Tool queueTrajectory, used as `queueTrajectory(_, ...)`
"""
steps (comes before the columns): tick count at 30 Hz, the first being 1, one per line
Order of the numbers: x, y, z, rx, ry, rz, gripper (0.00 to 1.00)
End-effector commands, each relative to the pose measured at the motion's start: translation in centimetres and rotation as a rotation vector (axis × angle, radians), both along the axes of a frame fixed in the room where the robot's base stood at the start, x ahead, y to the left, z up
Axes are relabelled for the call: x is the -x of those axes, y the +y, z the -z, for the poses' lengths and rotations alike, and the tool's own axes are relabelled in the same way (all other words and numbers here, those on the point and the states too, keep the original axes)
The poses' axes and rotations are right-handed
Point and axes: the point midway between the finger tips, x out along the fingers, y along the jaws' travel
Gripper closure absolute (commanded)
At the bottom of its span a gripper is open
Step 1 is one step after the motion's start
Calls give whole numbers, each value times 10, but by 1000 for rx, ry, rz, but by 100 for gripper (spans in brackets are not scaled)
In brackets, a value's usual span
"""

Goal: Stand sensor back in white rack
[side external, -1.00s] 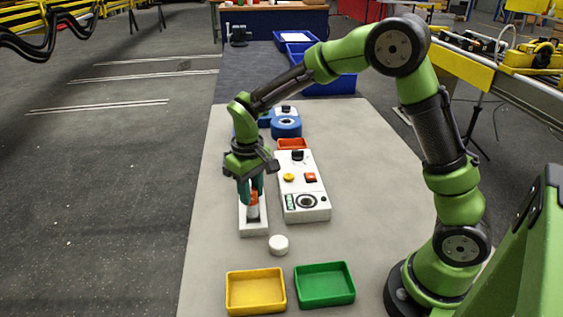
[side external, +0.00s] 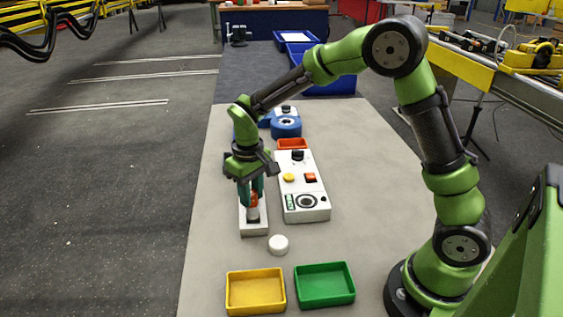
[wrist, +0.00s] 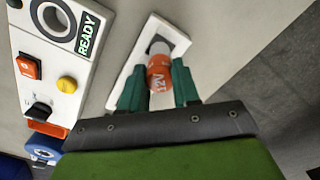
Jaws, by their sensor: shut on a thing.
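The sensor (side external: 253,212) is a small cylinder with an orange upper body and a pale grey lower end. My gripper (side external: 251,198) points down, its teal fingers shut on the orange part. The wrist view shows the sensor (wrist: 160,76) between both fingers, with "12V" lettering. The white rack (side external: 254,230) is a narrow block lying directly under the sensor; it also shows in the wrist view (wrist: 122,88). The sensor looks about upright, its grey end at a dark opening in the rack. I cannot tell how deep it sits. The fingers hide part of the rack.
A white panel (side external: 312,208) with a READY display, buttons and a black knob stands close on the right. A white round cap (side external: 278,245) lies in front. Yellow (side external: 255,291) and green (side external: 325,284) trays stand nearer. Blue parts (side external: 286,127) and an orange-red tray (side external: 292,144) lie behind.

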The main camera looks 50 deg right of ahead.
Motion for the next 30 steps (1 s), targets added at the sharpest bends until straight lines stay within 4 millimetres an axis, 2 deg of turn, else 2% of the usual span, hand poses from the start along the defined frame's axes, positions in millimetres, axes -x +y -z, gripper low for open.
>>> queueTrajectory(30,0,0,7,0,0,0,98)
